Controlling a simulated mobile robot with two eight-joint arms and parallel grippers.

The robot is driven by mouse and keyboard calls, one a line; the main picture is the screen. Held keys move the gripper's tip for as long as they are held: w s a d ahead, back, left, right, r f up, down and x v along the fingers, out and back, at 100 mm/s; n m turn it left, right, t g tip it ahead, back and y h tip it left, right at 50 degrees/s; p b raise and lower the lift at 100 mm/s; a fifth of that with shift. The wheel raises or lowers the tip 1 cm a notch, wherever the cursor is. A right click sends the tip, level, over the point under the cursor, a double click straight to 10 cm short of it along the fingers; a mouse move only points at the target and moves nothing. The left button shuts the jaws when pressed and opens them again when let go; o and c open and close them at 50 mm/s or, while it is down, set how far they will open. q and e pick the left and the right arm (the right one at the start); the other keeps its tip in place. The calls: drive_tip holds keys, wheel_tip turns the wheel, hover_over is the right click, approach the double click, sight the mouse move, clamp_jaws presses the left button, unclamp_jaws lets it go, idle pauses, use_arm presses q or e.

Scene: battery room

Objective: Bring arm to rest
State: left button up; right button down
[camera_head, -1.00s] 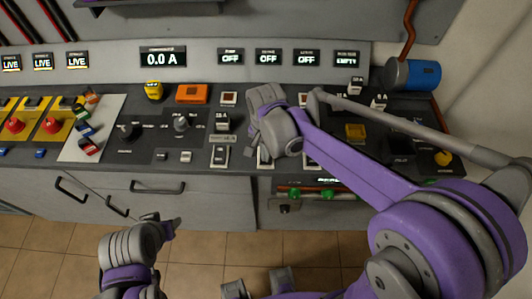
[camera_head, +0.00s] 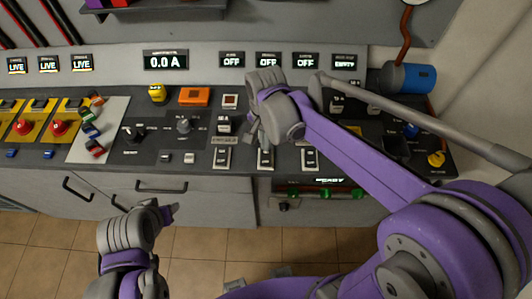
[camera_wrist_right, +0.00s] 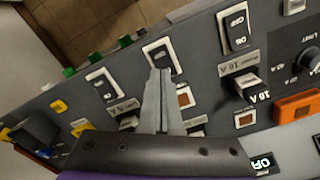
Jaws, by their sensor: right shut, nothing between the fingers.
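My right arm reaches in from the right of the head view. Its purple and grey gripper (camera_head: 256,136) hangs over the middle of the control panel (camera_head: 205,108), near the row of rocker switches. In the right wrist view its fingers (camera_wrist_right: 161,78) are together with nothing between them. Their tips overlap the middle rocker switch (camera_wrist_right: 160,53) in that picture; whether they touch it I cannot tell. My left gripper (camera_head: 172,212) is at the lower left, over the floor in front of the cabinet. Its fingers are too small and angled to tell open from shut.
The displays read 0.0 A (camera_head: 166,60), LIVE, OFF and EMPTY (camera_head: 345,62). A yellow knob (camera_head: 157,92), an orange box (camera_head: 194,96) and a blue cylinder (camera_head: 412,77) stand on or by the panel. Cabinet handles (camera_head: 161,187) stick out in front.

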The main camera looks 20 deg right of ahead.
drive_tip(key=shift+s+f, duration=0.1)
idle(0.3)
drive_tip(key=s+d+n+t, duration=0.5)
drive_tip(key=s+n, duration=0.4)
drive_tip(key=s, duration=0.3)
drive_tip(key=shift+d+t, duration=0.4)
drive_tip(key=shift+d, duration=0.45)
drive_tip(key=shift+f, duration=0.1)
